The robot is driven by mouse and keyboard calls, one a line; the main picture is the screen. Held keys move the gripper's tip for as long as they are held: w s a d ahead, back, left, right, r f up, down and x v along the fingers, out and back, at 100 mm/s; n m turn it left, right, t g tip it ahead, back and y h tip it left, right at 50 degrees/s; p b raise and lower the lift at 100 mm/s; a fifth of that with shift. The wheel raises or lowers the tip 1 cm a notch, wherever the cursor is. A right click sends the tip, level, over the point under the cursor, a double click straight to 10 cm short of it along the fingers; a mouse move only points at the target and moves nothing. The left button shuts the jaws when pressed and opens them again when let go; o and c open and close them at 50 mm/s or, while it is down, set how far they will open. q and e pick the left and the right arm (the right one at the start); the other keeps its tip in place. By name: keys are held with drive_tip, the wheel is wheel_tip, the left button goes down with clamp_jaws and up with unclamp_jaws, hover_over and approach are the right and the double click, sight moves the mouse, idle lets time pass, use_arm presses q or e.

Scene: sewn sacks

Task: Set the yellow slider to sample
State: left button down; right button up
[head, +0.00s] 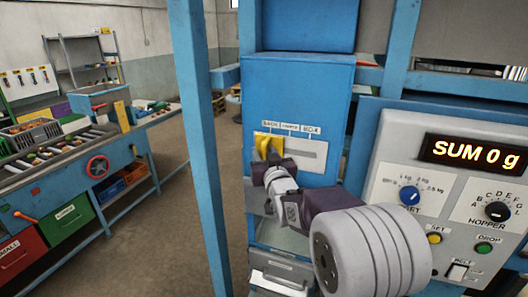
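The yellow slider (264,144) sits at the left end of a pale slotted plate (309,152) on the blue cabinet. Three small labels stand above the plate; the left one seems to read SACK, the middle one SAMPLE (290,127), the right one BOX. The slider is under the left label. My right gripper (269,163) is at the slider's lower edge, coming from the lower right. Its fingertips are small and partly hidden by its own body, so I cannot tell whether they grip or only touch the slider. My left gripper is not in view.
A control panel (438,190) with a blue knob, a black knob, buttons and a display reading SUM 0 g stands at the right. A blue post (198,130) rises left of the cabinet. A roller bench (65,165) with bins stands further left, across open floor.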

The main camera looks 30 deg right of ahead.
clamp_jaws()
drive_tip(key=shift+f, duration=0.1)
idle(1.2)
